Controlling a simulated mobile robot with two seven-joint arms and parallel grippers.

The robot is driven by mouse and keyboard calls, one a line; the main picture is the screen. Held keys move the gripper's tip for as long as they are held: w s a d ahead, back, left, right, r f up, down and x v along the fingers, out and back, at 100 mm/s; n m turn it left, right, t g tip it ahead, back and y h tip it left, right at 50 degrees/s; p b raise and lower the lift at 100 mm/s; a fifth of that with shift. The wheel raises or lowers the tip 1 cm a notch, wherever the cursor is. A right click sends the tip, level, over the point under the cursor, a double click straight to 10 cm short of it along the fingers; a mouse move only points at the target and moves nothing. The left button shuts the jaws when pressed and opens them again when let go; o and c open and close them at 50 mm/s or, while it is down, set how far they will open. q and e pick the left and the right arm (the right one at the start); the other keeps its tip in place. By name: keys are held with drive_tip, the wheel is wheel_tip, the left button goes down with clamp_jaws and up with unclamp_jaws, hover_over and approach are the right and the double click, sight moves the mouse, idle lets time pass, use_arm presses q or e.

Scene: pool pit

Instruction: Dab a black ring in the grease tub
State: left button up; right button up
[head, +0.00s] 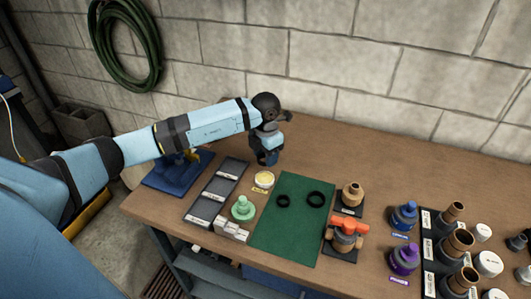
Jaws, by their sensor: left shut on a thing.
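Two black rings lie flat on the green mat (281,245), a smaller one (283,207) at left and a larger one (316,207) at right. The grease tub (264,179), round with pale yellow contents and a yellow label, stands just left of the mat's back corner. My left gripper (268,160) points down near the table's back, just behind the tub and apart from it. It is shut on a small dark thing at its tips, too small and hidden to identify. My right gripper is out of view.
Left of the tub are a grey compartment tray (213,200), a green stepped piece (243,208) and a blue stand (170,183) partly behind my arm. Right of the mat stand an orange-handled valve (347,230), blue and purple (404,258) parts and several brown cylinders. The back right tabletop is clear.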

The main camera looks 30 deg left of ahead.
sight(265, 174)
use_arm(q)
wheel_tip(265, 174, down, 5)
drive_tip(key=b, duration=0.2)
drive_tip(key=shift+b, duration=0.4)
drive_tip(key=shift+f, duration=0.25)
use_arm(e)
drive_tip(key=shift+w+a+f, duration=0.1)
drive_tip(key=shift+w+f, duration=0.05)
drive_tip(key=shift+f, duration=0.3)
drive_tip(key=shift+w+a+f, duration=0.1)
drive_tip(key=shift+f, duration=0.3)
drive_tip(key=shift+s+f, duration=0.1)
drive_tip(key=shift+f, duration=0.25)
use_arm(q)
drive_tip(key=shift+f+b, duration=0.35)
drive_tip(key=shift+f, duration=0.05)
drive_tip(key=shift+f, duration=0.2)
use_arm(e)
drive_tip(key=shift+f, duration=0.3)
